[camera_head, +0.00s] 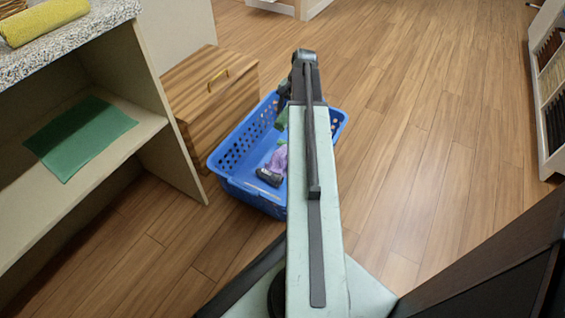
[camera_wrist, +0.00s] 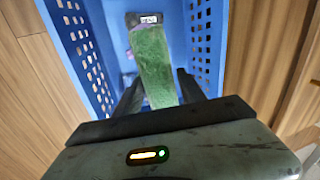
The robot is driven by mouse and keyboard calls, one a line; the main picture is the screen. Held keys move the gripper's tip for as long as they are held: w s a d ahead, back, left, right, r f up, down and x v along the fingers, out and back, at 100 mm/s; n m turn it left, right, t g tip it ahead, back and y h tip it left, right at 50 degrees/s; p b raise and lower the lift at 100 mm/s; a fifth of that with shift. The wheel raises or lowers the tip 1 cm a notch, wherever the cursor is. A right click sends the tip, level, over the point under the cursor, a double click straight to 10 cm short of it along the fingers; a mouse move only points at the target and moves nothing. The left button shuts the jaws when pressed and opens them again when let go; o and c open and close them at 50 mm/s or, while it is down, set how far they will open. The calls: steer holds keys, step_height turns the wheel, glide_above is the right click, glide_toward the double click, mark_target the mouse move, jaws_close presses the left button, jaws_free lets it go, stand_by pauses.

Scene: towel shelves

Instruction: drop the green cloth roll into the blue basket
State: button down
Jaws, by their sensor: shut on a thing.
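The green cloth roll (camera_wrist: 158,62) is between the two fingers of my gripper (camera_wrist: 160,88) in the wrist view, and the gripper is shut on it. The roll is over the inside of the blue basket (camera_wrist: 82,52). In the head view the blue basket (camera_head: 240,190) stands on the floor, partly hidden by my arm. A small part of the green roll (camera_head: 281,120) shows beside my gripper (camera_head: 284,103) above the basket. The gap between the roll and the basket floor cannot be told.
A purple item (camera_head: 278,160) and a dark item (camera_head: 268,176) lie in the basket. At left, a shelf unit holds a flat green cloth (camera_head: 80,138) and a yellow roll (camera_head: 45,19) on top.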

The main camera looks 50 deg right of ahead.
steer(key=b+x, duration=0.2)
steer(key=s+b+x, duration=0.1)
steer(key=x, duration=0.1)
steer(key=shift+w+d+f+b, duration=0.1)
steer(key=shift+d+f+b, duration=0.05)
steer(key=shift+f+b, duration=0.25)
steer(key=shift+r, duration=0.1)
steer(key=c, duration=0.6)
jaws_free()
steer(key=p+v, duration=0.8)
